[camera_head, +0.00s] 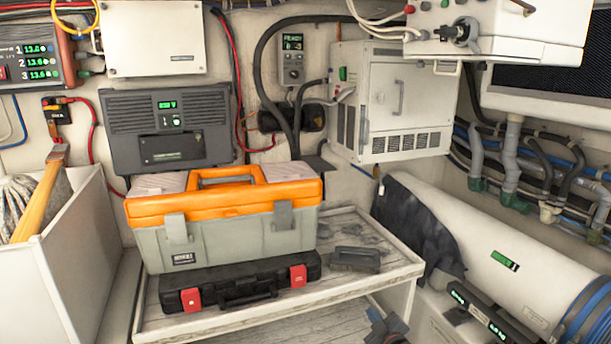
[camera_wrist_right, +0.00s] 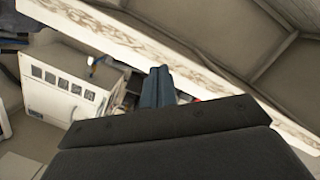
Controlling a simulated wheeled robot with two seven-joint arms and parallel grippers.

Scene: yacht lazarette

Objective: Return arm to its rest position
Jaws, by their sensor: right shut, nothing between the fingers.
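My right gripper (camera_head: 385,326) shows at the bottom edge of the head view, just below the front edge of the white shelf (camera_head: 370,287). Its dark blue-grey fingers also show in the right wrist view (camera_wrist_right: 158,86), close together with nothing held between them. The rest of the right arm is out of the head view. My left gripper is not in view.
A white cylinder (camera_head: 530,270) lies at right. A white bin (camera_head: 62,270) stands at left.

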